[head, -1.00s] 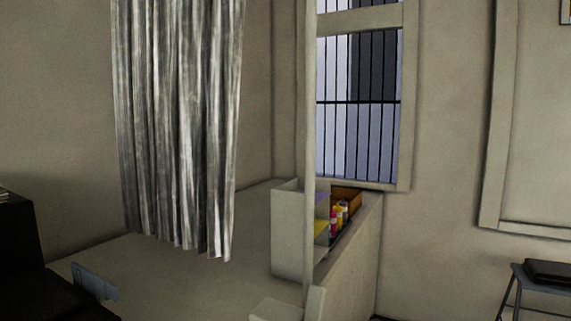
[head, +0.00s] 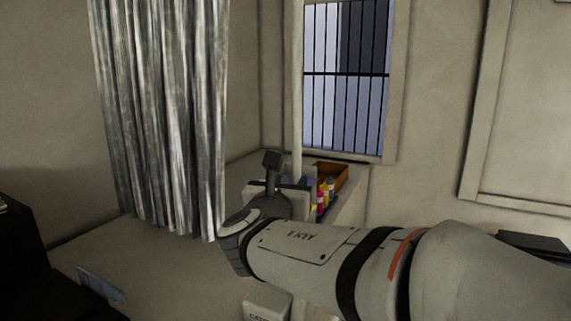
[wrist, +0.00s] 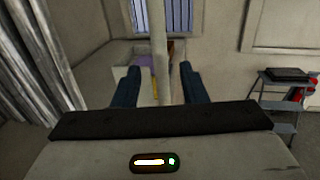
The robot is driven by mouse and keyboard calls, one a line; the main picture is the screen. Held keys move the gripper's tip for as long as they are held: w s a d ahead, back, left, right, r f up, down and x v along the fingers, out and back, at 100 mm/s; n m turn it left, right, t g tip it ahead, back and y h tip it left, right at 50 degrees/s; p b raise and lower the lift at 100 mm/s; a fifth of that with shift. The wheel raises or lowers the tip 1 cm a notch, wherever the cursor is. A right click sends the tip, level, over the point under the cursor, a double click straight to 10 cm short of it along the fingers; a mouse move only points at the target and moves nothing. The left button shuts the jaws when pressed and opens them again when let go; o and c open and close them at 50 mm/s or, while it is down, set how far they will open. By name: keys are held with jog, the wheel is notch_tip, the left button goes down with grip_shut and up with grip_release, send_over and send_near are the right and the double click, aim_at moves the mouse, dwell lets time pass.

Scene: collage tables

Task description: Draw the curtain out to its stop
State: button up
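The grey-silver curtain (head: 165,110) hangs in folds at the left of the head view, its hem hanging in front of the wall. It also shows along the left edge of the wrist view (wrist: 35,65). My gripper (wrist: 160,82) is open in the wrist view, with its two dark fingers apart and a pale post visible between and beyond them. I cannot tell whether the post lies within the fingers' reach. In the head view my arm comes in from the right, and its end is right of the curtain's lower edge, apparently not gripping it. The curtain's top is out of frame.
A pale upright post (head: 298,90) stands right of the curtain. Behind it are a barred window (head: 346,80) and a ledge with bottles (head: 322,192) and an orange-brown box (head: 332,175). A dark piece of furniture (head: 20,260) is at the left.

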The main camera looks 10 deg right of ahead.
aim_at(296, 173)
jog(key=p+x, duration=0.1)
jog(key=x, duration=0.6)
jog(key=shift+w+d+p, duration=0.15)
jog(key=shift+w+p, duration=0.1)
jog(key=shift+p, duration=0.05)
grip_shut()
jog(key=shift+s, duration=0.1)
